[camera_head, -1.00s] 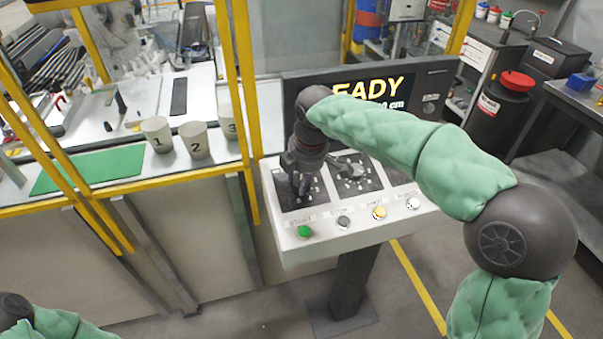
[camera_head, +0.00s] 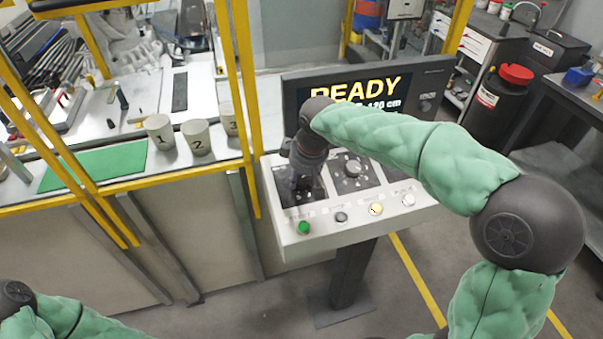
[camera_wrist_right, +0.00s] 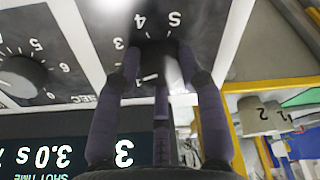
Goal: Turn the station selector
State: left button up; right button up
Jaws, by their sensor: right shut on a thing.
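The station selector (camera_wrist_right: 152,50) is a dark round knob on a black dial plate with white numerals, seen upside down in the right wrist view. My right gripper (camera_wrist_right: 157,75) has its dark fingers around this knob and is shut on it. In the head view, my right gripper (camera_head: 302,190) is at the left dial of the sloped control panel (camera_head: 345,228), and it hides the knob there. The knob's exact pointer setting is hard to read. My left gripper is out of view; only part of my left arm shows at the lower left.
A second dial knob (camera_head: 352,168) sits right of the selector. Green (camera_head: 304,228), grey, yellow and white buttons line the panel's front. A screen (camera_head: 362,92) reading "READY" stands behind. Numbered cups (camera_head: 197,138) stand left, behind yellow frame posts (camera_head: 243,100).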

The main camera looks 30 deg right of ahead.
jog(key=shift+m, duration=0.7)
jog(key=shift+f, duration=0.1)
jog(key=o, duration=1.1)
jog(key=shift+o, duration=0.2)
jog(key=v, duration=1.2)
jog(key=shift+a, duration=0.15)
